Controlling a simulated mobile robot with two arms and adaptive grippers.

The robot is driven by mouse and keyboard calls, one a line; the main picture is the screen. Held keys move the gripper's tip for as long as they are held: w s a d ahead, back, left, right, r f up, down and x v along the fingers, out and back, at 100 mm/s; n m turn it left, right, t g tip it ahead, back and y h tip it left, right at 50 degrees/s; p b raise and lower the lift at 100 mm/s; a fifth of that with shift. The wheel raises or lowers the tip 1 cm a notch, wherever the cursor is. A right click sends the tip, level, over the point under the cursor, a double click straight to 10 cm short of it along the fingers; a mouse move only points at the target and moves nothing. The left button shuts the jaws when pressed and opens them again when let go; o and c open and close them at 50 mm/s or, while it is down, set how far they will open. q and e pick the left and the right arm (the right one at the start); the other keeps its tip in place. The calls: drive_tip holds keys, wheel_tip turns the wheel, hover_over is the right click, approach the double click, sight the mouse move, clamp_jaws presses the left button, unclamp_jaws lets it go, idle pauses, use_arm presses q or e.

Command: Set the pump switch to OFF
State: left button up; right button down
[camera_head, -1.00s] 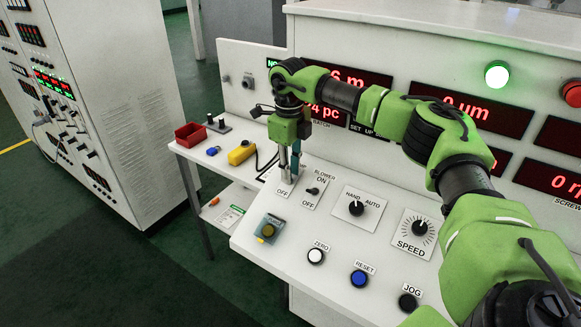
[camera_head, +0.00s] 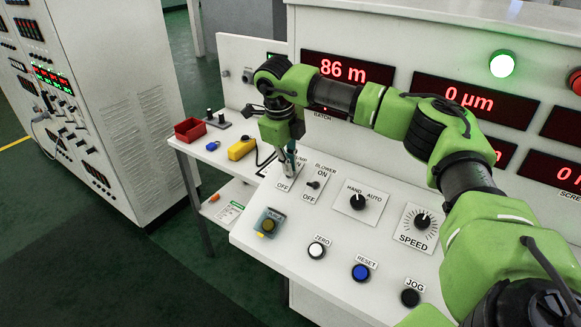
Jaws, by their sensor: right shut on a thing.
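The pump switch plate (camera_head: 284,185) is at the left of the sloped white panel, with its OFF label showing at the lower end. My right gripper (camera_head: 290,170) reaches down over the plate and is shut on the pump switch. The fingers cover the switch lever, so its exact position is hidden. The gripper is tilted, with its wrist up and to the left of the fingertips. My left gripper is not in view.
The blower switch (camera_head: 314,185) is just right of the gripper. The HAND/AUTO knob (camera_head: 357,202) and speed knob (camera_head: 422,221) lie farther right. A red bin (camera_head: 190,130) and yellow object (camera_head: 241,149) are on the left side table.

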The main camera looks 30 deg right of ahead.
drive_tip(key=h+b, duration=0.1)
drive_tip(key=b, duration=0.1)
drive_tip(key=a+f+t+h+b, duration=0.1)
drive_tip(key=h+b, duration=0.1)
drive_tip(key=b, duration=0.1)
drive_tip(key=a+t+h+b, duration=0.1)
drive_tip(key=h+b, duration=0.1)
drive_tip(key=shift+s+f+b, duration=0.2)
drive_tip(key=shift+s+b, duration=0.1)
drive_tip(key=shift+b, duration=0.1)
drive_tip(key=shift+s+t+h+b, duration=0.1)
drive_tip(key=shift+t+h+b, duration=0.2)
drive_tip(key=shift+h, duration=0.4)
drive_tip(key=shift+a+h, duration=0.1)
drive_tip(key=shift+h, duration=0.3)
drive_tip(key=c, duration=2.2)
unclamp_jaws()
drive_tip(key=shift+c, duration=0.2)
drive_tip(key=shift+a, duration=0.1)
drive_tip(key=v, duration=1.2)
drive_tip(key=shift+s+f, duration=0.2)
drive_tip(key=shift+f, duration=0.05)
